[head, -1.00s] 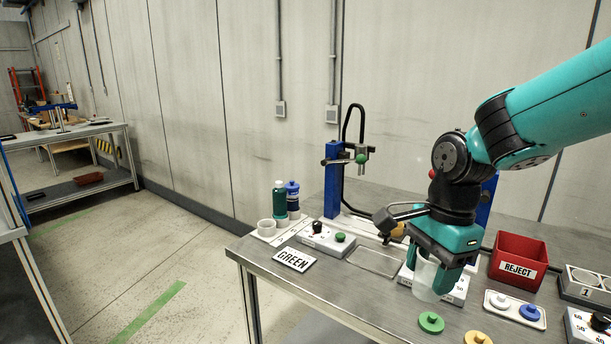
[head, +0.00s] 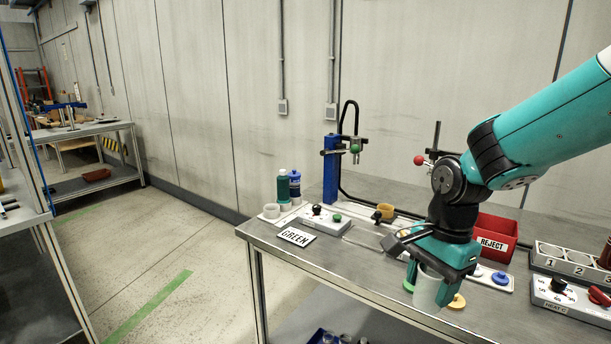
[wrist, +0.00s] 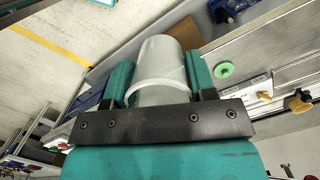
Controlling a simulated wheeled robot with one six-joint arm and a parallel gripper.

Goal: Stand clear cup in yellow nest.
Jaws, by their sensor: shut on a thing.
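The clear cup (head: 426,290) is held between the fingers of my gripper (head: 440,284), near the table's front edge in the head view. In the wrist view the pale, translucent cup (wrist: 160,72) sits between both fingers, with a lighter band around it. A yellow ring-shaped holder (head: 386,210), which looks like the yellow nest, stands farther back on the table, left of my gripper and apart from it. Whether the cup's bottom touches anything is unclear.
A green disc (head: 409,286) lies left of my gripper, partly hidden. The red REJECT bin (head: 497,238) is behind it to the right. A control box (head: 325,219), a GREEN sign (head: 297,236) and a blue post stand (head: 331,170) are to the left.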

